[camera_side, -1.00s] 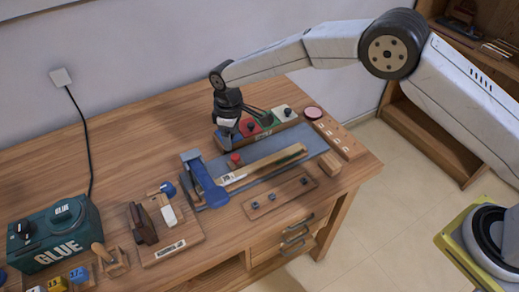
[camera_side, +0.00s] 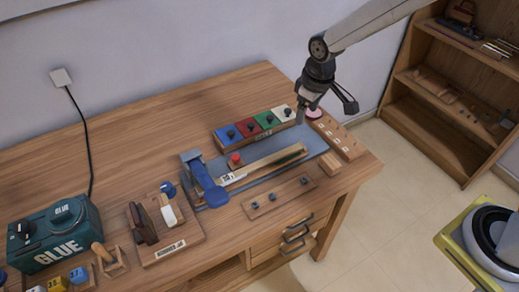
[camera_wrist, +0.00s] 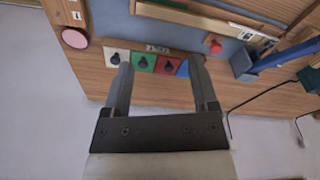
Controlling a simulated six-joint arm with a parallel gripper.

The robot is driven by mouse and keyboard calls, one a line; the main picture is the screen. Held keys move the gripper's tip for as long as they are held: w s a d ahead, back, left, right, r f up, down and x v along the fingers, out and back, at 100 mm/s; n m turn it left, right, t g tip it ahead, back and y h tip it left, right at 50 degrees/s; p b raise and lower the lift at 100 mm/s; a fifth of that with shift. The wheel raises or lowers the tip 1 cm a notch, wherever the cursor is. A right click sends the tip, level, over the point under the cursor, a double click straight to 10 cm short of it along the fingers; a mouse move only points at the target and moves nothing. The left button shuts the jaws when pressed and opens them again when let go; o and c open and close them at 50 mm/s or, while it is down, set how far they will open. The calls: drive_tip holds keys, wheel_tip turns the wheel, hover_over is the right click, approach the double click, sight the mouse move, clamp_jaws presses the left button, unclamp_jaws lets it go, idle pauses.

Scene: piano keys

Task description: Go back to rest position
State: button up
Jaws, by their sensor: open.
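My gripper (camera_side: 326,108) is open and empty above the back right part of the wooden workbench (camera_side: 150,130). In the wrist view its two fingers (camera_wrist: 157,85) stand wide apart with nothing between them. Past the fingertips is a box with blue, red, green and white squares (camera_side: 256,125), each bearing a black knob. It also shows in the wrist view (camera_wrist: 168,64). The gripper is near the white end of this box and a pink round pad (camera_side: 314,113). Whether it touches anything there is hard to tell, but the fingers look apart from the box.
A blue clamp (camera_side: 205,183) and a mat with wooden strips (camera_side: 265,168) lie mid-bench. A knobbed wooden plate (camera_side: 280,196) lies in front. A green glue box (camera_side: 58,235) stands at left. A shelf (camera_side: 450,95) stands at right. The back left bench is clear.

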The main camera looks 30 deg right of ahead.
drive_tip(key=s+d+m, duration=0.2)
drive_tip(key=s+d, duration=0.2)
drive_tip(key=s, duration=0.4)
drive_tip(key=s+d+r+m+t, duration=0.1)
drive_tip(key=s+d+m, duration=0.1)
drive_tip(key=s+d, duration=0.3)
drive_tip(key=s, duration=0.3)
drive_tip(key=shift+s, duration=0.35)
